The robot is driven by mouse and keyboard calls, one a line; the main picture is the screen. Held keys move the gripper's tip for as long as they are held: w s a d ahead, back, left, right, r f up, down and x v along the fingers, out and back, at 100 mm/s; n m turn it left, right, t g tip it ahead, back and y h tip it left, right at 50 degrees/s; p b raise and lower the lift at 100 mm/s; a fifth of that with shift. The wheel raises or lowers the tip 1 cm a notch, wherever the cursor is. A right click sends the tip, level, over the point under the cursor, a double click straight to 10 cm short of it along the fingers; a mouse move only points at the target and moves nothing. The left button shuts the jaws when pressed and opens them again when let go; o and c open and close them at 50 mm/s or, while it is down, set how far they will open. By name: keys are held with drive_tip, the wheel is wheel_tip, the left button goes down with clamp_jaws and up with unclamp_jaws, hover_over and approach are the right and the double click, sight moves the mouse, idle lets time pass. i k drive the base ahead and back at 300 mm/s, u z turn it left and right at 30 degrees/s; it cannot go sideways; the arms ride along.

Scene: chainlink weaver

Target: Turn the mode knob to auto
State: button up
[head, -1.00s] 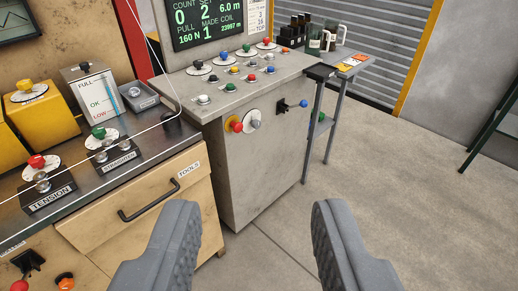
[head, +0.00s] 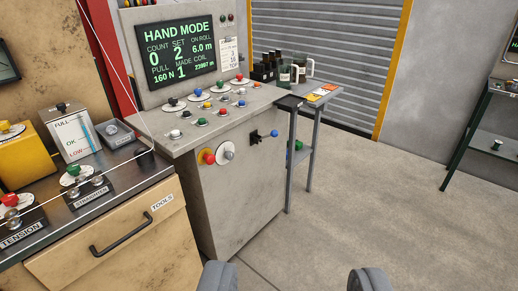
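The grey control console (head: 235,200) stands left of centre, its sloped top carrying several small coloured knobs (head: 205,105) on dials and several buttons. Their labels are too small to read, so I cannot tell which one is the mode knob. The screen (head: 178,54) above reads "HAND MODE".
A workbench with a tools drawer (head: 110,240) and knobs marked "TENSION" stands at left. A thin wire crosses above it. A small side table (head: 316,102) with bottles and a mug adjoins the console's right. Concrete floor (head: 385,200) is open to the right.

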sight(229, 155)
drive_tip(key=z, duration=0.25)
drive_tip(key=i, duration=1.45)
drive_tip(key=u, duration=0.5)
drive_tip(key=i, duration=0.5)
drive_tip(key=u, duration=0.35)
